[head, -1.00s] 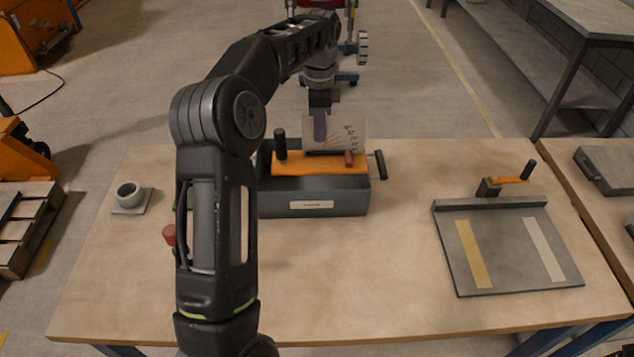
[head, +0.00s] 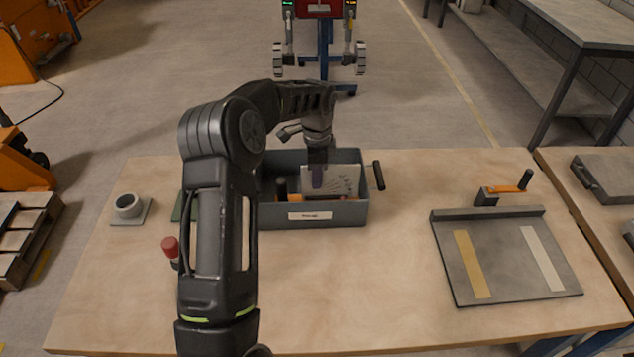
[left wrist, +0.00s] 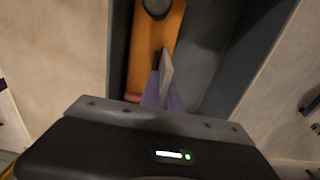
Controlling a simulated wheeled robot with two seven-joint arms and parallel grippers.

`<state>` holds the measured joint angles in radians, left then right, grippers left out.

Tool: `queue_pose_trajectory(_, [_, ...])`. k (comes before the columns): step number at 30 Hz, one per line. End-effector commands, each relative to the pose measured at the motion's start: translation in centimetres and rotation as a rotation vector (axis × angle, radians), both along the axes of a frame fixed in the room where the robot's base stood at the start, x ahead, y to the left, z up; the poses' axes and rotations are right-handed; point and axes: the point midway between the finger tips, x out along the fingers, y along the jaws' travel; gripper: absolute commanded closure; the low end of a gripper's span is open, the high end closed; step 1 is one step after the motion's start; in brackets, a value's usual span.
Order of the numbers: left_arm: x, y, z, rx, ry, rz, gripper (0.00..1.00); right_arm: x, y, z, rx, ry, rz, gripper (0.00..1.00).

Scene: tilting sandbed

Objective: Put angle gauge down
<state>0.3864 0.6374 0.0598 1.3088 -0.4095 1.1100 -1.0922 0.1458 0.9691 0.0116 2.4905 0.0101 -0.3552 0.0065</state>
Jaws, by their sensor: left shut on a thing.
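The angle gauge is a pale plate (head: 342,180) with printed lines, on an orange base (left wrist: 150,50) with a black knob (head: 281,187). My left gripper (head: 317,178) is shut on the plate, which stands upright. In the left wrist view the purple fingertips (left wrist: 162,95) pinch the plate, with the orange base beyond them. The gauge is inside the grey box (head: 340,215) on the table. The box's front wall hides most of the base, so I cannot tell whether it touches the floor. My right gripper is out of view.
A grey ring on a plate (head: 129,206) stands at the left. A red knob (head: 169,246) is beside my arm. A grey board with two strips (head: 507,262) and an orange-handled tool (head: 505,190) are at the right. The front middle of the table (head: 340,290) is clear.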

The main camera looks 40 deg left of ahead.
Motion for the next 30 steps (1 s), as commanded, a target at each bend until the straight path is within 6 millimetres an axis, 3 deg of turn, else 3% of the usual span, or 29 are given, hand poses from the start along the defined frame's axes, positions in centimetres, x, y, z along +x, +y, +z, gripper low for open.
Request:
queue_pose_trajectory(5, [0.0,0.0,-2.0,0.0,-0.001,0.0,1.0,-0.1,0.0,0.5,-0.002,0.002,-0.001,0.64])
queue_pose_trajectory(17, [0.0,0.0,-2.6,0.0,-0.001,0.0,1.0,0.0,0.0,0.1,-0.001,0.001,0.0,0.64])
queue_pose_trajectory(18, [0.0,0.0,-2.5,0.001,-0.001,0.0,0.9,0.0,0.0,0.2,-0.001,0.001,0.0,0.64])
queue_pose_trajectory(24, [0.0,0.0,-2.5,0.0,0.0,-0.001,0.74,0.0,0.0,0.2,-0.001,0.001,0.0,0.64])
queue_pose_trajectory(30, [0.0,0.0,-2.5,0.0,0.0,-0.001,0.72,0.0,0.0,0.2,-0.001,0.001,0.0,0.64])
